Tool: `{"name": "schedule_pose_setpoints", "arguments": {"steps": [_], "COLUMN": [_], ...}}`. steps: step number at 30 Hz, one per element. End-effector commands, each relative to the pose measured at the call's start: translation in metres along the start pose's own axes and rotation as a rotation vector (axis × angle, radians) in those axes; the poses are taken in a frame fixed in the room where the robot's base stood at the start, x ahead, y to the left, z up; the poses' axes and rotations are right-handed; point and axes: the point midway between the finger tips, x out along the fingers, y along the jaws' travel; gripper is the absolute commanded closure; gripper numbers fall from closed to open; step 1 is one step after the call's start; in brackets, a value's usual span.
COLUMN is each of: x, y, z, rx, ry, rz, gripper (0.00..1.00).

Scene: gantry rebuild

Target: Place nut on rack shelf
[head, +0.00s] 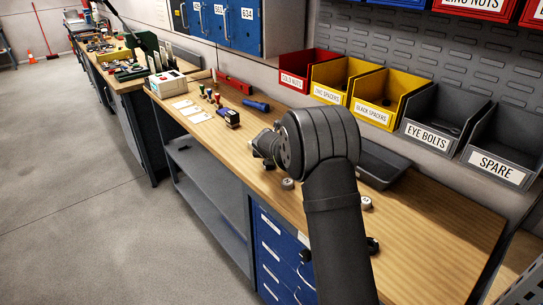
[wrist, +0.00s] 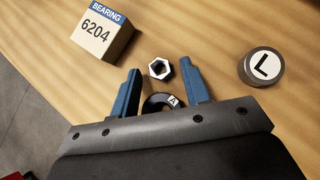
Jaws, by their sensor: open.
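A silver hex nut (wrist: 159,68) lies on the wooden bench top (wrist: 215,30) in the wrist view. My gripper (wrist: 160,72) is open, with its blue fingers on either side of the nut, which sits near the level of the fingertips. I see no clear contact between the nut and a finger. In the head view my arm hides most of the gripper, and I cannot make out the nut there. A grey shelf (head: 208,178) shows under the bench; I cannot tell whether it is the rack shelf. A perforated metal upright (head: 527,285) stands at the lower right.
A black ring marked A (wrist: 160,104) lies between the fingers, nearer the palm. A 6204 bearing box (wrist: 103,36) stands to the left and a round piece marked L (wrist: 262,67) to the right. Part bins (head: 385,96) line the back; a dark tray (head: 382,163) lies before them.

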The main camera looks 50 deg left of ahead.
Motion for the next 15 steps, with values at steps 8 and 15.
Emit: {"name": "schedule_pose_setpoints", "arguments": {"steps": [8, 15], "x": [-0.020, -0.063], "y": [0.000, 0.001], "z": [0.003, 0.003], "rx": [0.000, -0.001], "ry": [-0.002, -0.002], "rz": [0.001, 0.001], "gripper": [0.57, 0.57]}}
